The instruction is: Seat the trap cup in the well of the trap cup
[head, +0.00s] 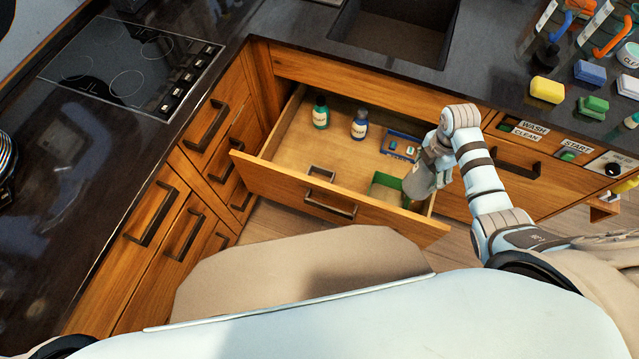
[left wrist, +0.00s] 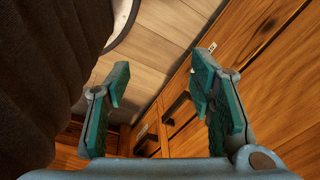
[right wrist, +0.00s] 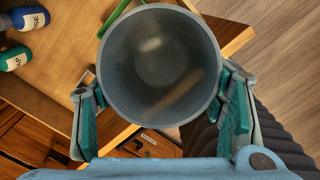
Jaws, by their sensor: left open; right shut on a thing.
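The trap cup (head: 418,184) is a grey, round, open cup. My right gripper (head: 432,155) is shut on it, over the right end of the open drawer. In the right wrist view the trap cup (right wrist: 160,65) sits between the two teal fingers of my right gripper (right wrist: 162,95), and its inside looks empty. A green-walled square holder (head: 386,187), possibly the well, lies in the drawer just left of the cup. The cup and arm hide part of it; a green edge shows in the right wrist view (right wrist: 116,16). My left gripper (left wrist: 163,80) is open and empty, outside the head view.
The open wooden drawer (head: 270,165) also holds a green bottle (head: 320,113), a blue bottle (head: 359,125) and a blue tray (head: 402,136) with small items. The drawer's middle is clear. A sink (head: 395,30) lies behind; sponges (head: 547,90) stand on the counter at right.

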